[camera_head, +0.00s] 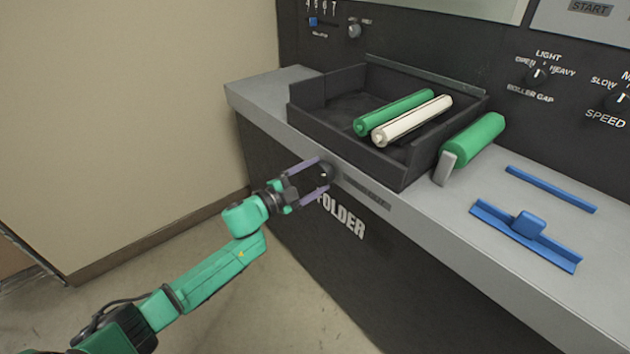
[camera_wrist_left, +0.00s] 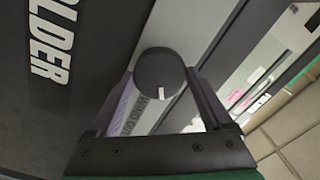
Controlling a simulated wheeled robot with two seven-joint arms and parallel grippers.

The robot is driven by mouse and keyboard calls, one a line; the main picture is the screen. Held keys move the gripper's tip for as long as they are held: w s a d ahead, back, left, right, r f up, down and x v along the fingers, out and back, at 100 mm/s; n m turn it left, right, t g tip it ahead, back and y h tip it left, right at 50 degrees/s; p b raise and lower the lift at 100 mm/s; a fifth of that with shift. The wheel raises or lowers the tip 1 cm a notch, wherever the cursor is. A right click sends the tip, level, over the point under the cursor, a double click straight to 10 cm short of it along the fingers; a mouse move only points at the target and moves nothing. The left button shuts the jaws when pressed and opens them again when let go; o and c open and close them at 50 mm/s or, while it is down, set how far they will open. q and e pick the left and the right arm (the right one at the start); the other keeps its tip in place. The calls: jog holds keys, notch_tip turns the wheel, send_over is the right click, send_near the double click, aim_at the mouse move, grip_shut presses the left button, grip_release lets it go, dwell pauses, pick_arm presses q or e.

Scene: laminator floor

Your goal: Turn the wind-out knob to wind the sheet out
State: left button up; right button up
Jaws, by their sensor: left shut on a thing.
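The wind-out knob (camera_head: 326,173) is a round black knob on the front edge of the grey counter, at the left end of a dark label strip. My left gripper (camera_head: 322,176) reaches it from the left and is shut on it, one finger on each side. In the left wrist view the knob (camera_wrist_left: 160,70) sits between the fingers of the gripper (camera_wrist_left: 162,85), and a short white mark on its face points down. Part of the lettering beside the knob is hidden by a finger. My right gripper is not in view.
A black tray (camera_head: 312,118) on the counter holds a green roll (camera_head: 393,112) and a white roll (camera_head: 412,120). A green roller (camera_head: 474,138) with a grey end lies to its right. Blue bars (camera_head: 528,233) lie further right. The floor at left is clear.

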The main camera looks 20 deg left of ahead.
pick_arm(q)
jog(key=m, duration=0.1)
jog(key=m+b, duration=0.1)
jog(key=m, duration=0.1)
jog(key=m+b, duration=0.1)
jog(key=shift+f+m, duration=0.25)
jog(key=shift+m, duration=0.15)
jog(key=m+b, duration=0.4)
jog(key=m, duration=0.1)
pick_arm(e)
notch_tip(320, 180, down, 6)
pick_arm(q)
jog(key=m+b, duration=0.5)
jog(key=m, duration=0.2)
jog(key=shift+m, duration=0.3)
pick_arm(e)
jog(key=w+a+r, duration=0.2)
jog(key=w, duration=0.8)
pick_arm(q)
jog(key=m+b, duration=0.4)
jog(key=m, duration=0.2)
jog(key=shift+r, duration=0.15)
jog(key=shift+m, duration=0.4)
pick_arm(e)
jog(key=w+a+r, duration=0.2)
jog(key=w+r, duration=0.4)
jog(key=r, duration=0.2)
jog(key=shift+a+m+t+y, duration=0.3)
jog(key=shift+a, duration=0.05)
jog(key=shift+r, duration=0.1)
